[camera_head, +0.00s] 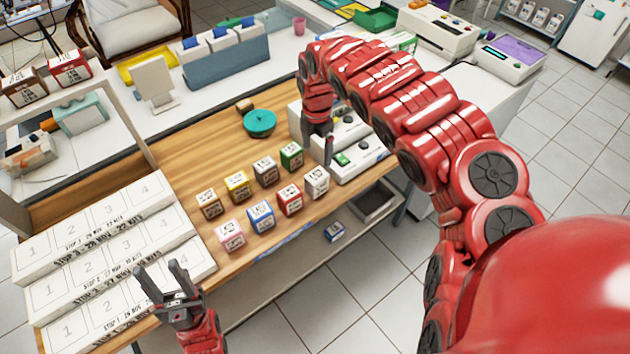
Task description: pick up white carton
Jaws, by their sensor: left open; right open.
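A white carton (316,182) stands upright at the right end of the front row of small cartons on the wooden table. A similar pale grey-white carton (266,171) stands in the back row. My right gripper (327,152) points down just above and behind the front white carton, open and empty; its fingers are seen nearly edge-on, and I cannot tell whether they touch the carton. My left gripper (162,277) is open and empty near the table's front edge, beside the numbered step boards.
Other cartons stand close by: green (291,156), red (289,200), blue (261,216), yellow (238,186), brown (209,204) and pink (230,235). A white device (357,158) is right of my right gripper. Numbered boards (110,240) fill the left. A teal bowl (259,123) sits behind.

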